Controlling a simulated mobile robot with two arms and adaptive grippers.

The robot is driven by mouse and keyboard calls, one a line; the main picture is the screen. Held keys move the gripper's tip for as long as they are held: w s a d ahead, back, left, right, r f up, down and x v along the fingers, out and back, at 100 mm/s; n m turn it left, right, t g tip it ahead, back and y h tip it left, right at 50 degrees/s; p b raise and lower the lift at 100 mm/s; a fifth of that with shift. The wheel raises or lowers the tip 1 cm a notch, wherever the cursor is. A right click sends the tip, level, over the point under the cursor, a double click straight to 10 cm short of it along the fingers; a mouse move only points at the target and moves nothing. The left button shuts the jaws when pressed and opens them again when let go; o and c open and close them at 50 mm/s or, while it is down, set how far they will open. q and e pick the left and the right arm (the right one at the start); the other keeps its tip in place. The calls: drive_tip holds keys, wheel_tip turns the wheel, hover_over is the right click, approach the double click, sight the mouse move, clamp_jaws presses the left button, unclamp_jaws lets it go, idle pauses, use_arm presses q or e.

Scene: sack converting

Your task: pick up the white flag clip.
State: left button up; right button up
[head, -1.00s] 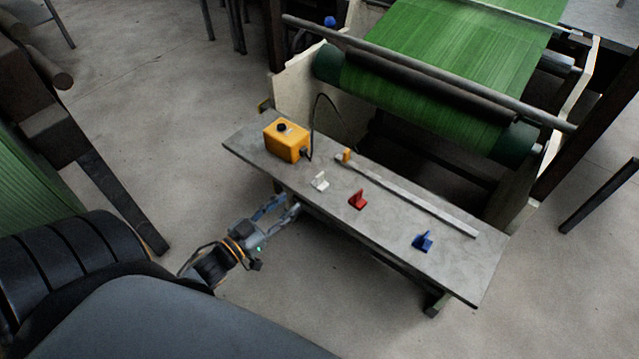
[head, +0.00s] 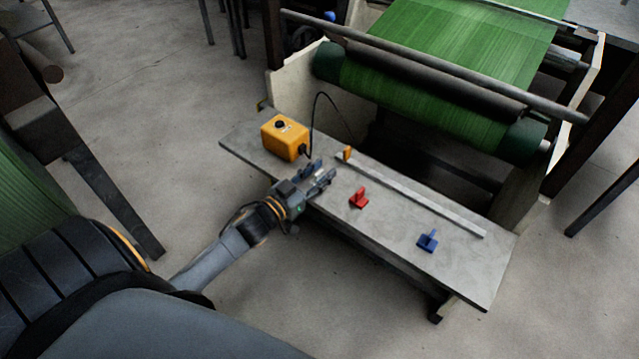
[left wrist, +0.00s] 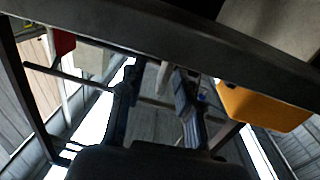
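My left gripper (head: 320,173) is over the near edge of the grey bench, between the yellow box and the red clip. Its two fingers are apart, and in the left wrist view the gripper (left wrist: 158,88) also shows open. My right gripper is not in view.
The grey bench (head: 455,268) carries a yellow box (head: 284,139) with a black button and cable, a red clip (head: 359,198), a blue clip (head: 428,240) and a long metal strip (head: 420,197). A machine with a green roll (head: 430,100) stands behind.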

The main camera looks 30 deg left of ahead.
use_arm(q)
clamp_jaws()
drive_tip(key=shift+r, duration=0.1)
